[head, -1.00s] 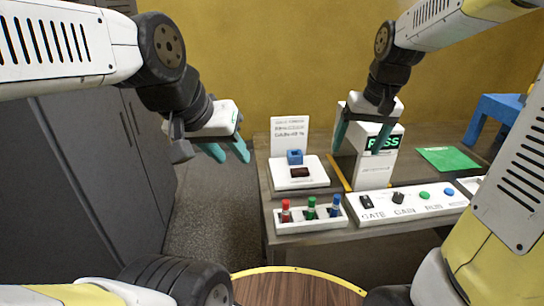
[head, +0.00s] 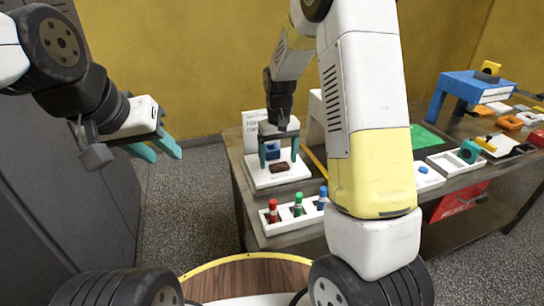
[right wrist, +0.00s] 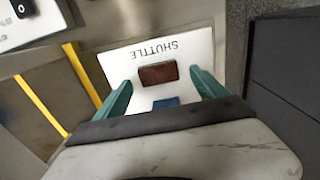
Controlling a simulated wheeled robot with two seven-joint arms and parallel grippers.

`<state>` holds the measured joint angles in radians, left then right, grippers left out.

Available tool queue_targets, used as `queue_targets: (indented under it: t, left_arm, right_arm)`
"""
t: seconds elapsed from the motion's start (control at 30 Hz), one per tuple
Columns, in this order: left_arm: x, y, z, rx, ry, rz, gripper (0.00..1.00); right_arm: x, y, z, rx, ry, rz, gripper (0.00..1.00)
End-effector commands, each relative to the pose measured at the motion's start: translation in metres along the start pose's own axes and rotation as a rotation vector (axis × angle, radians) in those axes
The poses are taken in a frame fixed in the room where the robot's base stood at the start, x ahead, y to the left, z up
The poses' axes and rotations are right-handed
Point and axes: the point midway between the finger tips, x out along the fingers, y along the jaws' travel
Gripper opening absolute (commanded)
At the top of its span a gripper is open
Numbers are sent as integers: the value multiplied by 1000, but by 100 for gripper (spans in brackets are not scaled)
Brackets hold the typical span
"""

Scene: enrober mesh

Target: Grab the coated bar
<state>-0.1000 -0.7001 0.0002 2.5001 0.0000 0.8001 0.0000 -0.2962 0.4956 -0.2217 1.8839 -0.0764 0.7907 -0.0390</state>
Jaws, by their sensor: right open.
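The coated bar (head: 279,168) is a small dark brown block lying on a white plate (head: 262,182) marked SHUTTLE. It also shows in the right wrist view (right wrist: 158,74), on the white plate (right wrist: 125,62) between the two fingers. My right gripper (head: 279,160) is open above the plate, one teal finger to each side of the bar, with nothing held; its fingers also show in the right wrist view (right wrist: 160,92). A blue block (head: 272,150) stands behind the bar and is partly hidden. My left gripper (head: 162,150) is open and empty, off to the left over the floor.
A white rack (head: 268,229) with red, green and blue-topped items stands at the table's front edge. A yellow strip (head: 314,161) runs beside the plate. A blue stand (head: 455,83), green mat and several small parts are at right. My right arm hides the table's middle.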

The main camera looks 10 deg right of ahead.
Motion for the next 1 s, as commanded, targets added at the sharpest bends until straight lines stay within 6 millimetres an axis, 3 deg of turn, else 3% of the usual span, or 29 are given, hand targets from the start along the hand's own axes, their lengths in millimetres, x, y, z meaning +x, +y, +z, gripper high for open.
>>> queue_targets:
  t: [0.1, 0.33, 0.6, 0.87, 1.0]
  left_arm:
    - [0, 0, 0, 0, 0, 0, 36]
    - [0, 0, 0, 0, 0, 0, 36]
    - [0, 0, 0, 0, 0, 0, 36]
    - [0, 0, 0, 0, 0, 0, 36]
    - [0, 0, 0, 0, 0, 0, 36]
  right_arm:
    - [11, 0, 0, 0, -1, 0, 82]
    - [12, 0, 0, 0, 1, 0, 82]
    - [12, 0, 0, 0, 1, 0, 33]
    - [10, 0, 0, 0, 2, 0, 33]
    - [-4, 0, -1, 0, 5, 0, 33]
